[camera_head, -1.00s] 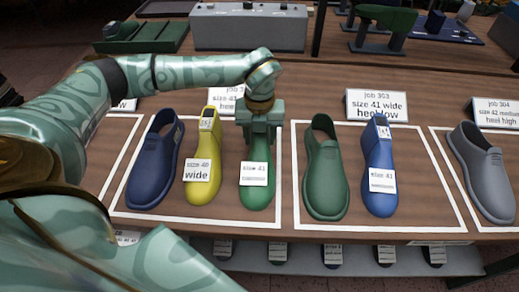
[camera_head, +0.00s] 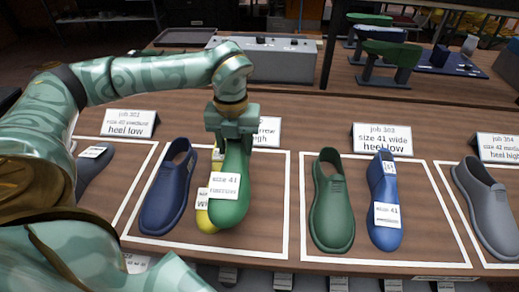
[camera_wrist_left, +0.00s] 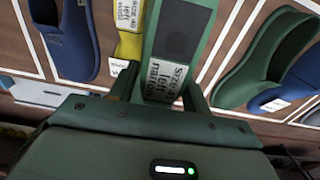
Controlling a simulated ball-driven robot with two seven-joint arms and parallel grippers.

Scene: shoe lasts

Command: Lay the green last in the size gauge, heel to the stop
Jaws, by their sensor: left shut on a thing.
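My left gripper (camera_head: 232,138) is shut on the green last (camera_head: 232,190), gripping its upper end. The last hangs toe down in front of the yellow last (camera_head: 205,215) and partly hides it; it appears raised off the bench. A white label on it reads size 41. In the left wrist view, the green last (camera_wrist_left: 182,30) sits between the fingers of the gripper (camera_wrist_left: 160,95). A flat dark blue plate with an upright block (camera_head: 447,62) at the back right may be the size gauge; I cannot tell for sure. My right gripper is not in view.
A blue shoe (camera_head: 168,190) stands left of the held last. A green shoe (camera_head: 332,205) and a blue last (camera_head: 383,185) stand to its right, with a grey shoe (camera_head: 485,195) beyond. Job cards stand behind. A grey box (camera_head: 270,60) and green-topped stands (camera_head: 390,60) are at the back.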

